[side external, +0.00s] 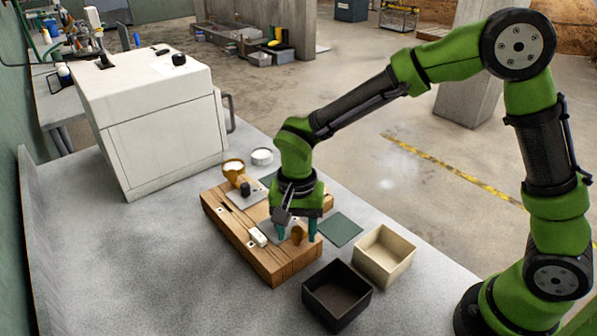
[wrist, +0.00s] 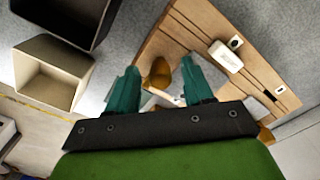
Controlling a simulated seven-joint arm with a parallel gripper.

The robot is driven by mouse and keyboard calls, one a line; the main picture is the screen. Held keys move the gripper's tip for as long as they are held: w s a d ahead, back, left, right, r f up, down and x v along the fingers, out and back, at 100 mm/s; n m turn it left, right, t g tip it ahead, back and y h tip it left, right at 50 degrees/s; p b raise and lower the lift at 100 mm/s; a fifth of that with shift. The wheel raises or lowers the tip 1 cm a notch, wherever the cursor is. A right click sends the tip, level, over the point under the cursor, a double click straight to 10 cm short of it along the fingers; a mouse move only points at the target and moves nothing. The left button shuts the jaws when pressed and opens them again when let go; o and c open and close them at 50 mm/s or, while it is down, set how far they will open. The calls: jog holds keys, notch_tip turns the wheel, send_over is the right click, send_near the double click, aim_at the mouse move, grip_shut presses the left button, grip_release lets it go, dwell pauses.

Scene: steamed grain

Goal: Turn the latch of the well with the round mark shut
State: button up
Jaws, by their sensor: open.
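A wooden block (side external: 280,266) with grey plates and slots lies on the bench. A white latch piece (side external: 257,237) sits near its front-left edge; it also shows in the wrist view (wrist: 226,57). Beside it there is a small pale tag with a dark round mark (wrist: 236,41). Another small marked tag (wrist: 281,89) sits farther along that edge; its shape is too small to tell. My gripper (side external: 297,237) is open, pointing down over the block's near right part. A brown rounded piece (wrist: 160,73) shows between its teal fingers (wrist: 124,88); whether they touch it I cannot tell.
A black open box (side external: 337,293) and a cream open box (side external: 383,255) stand right of the block, by a dark green mat (side external: 341,230). A mustard cup (side external: 233,170) and white bowl (side external: 262,156) stand behind. A large white appliance (side external: 160,130) is at back left.

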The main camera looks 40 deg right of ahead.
grip_shut()
jog(key=n, duration=0.4)
jog(key=shift+n, duration=0.3)
jog(key=n, duration=0.9)
jog(key=shift+d, duration=0.1)
jog(key=shift+n, duration=2.2)
